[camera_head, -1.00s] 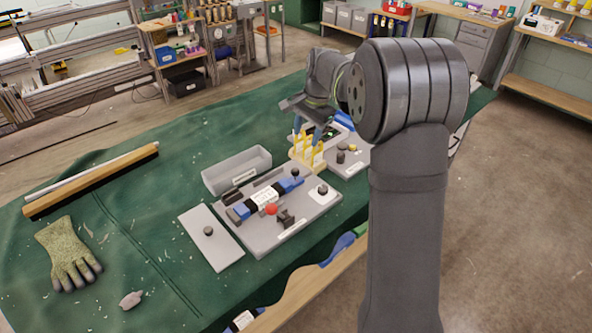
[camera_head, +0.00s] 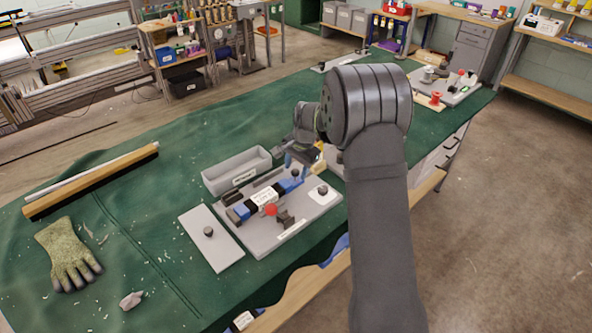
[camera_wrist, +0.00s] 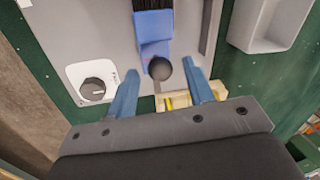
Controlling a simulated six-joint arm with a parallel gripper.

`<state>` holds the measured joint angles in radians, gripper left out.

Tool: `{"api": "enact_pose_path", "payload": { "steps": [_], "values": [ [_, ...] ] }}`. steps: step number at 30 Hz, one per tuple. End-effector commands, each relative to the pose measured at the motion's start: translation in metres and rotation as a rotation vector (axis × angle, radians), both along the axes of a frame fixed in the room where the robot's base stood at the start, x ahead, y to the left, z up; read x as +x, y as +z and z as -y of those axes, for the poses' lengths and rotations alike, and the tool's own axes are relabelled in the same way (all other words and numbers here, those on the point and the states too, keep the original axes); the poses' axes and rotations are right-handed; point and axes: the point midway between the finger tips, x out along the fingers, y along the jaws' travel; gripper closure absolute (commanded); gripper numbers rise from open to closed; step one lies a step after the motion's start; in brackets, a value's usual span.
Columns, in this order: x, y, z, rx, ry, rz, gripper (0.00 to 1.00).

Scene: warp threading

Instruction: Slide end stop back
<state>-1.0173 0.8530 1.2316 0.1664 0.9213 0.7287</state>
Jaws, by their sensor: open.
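The grey warp fixture (camera_head: 262,241) lies on the green bench cloth and also fills the wrist view (camera_wrist: 105,35). A blue block, which looks like the end stop (camera_wrist: 154,30), carries a black ball knob (camera_wrist: 160,68). In the head view the knob (camera_head: 295,173) shows at the fixture's far right end, in front of my gripper (camera_head: 298,161). In the wrist view my gripper (camera_wrist: 164,78) is open, with one blue finger on each side of the knob. Gaps show between the fingers and the knob; the height difference is hard to judge.
A grey bin (camera_head: 235,174) stands behind the fixture. A white dial plate (camera_head: 323,194) sits close to my finger at the fixture's right end. A pale yellow rack (camera_wrist: 180,99) lies close beyond the fingers. A loose grey plate (camera_head: 211,240) and a glove (camera_head: 68,252) lie left.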

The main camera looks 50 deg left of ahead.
Motion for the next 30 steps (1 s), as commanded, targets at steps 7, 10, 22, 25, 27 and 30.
{"api": "enact_pose_path", "payload": {
  "steps": [7,10,22,25,27,30],
  "values": [
    [0.0,-0.013,-0.003,0.001,0.0,0.001,0.52],
    [0.0,-0.013,-0.003,0.001,0.0,0.001,0.52],
    [0.0,-0.012,-0.003,0.001,0.0,0.001,1.0],
    [0.001,-0.012,-0.003,0.001,0.0,0.001,1.0],
    [0.009,-0.013,-0.002,0.001,-0.002,0.001,1.0],
    [0.03,-0.013,-0.002,0.001,-0.005,0.002,1.0]
  ]
}}
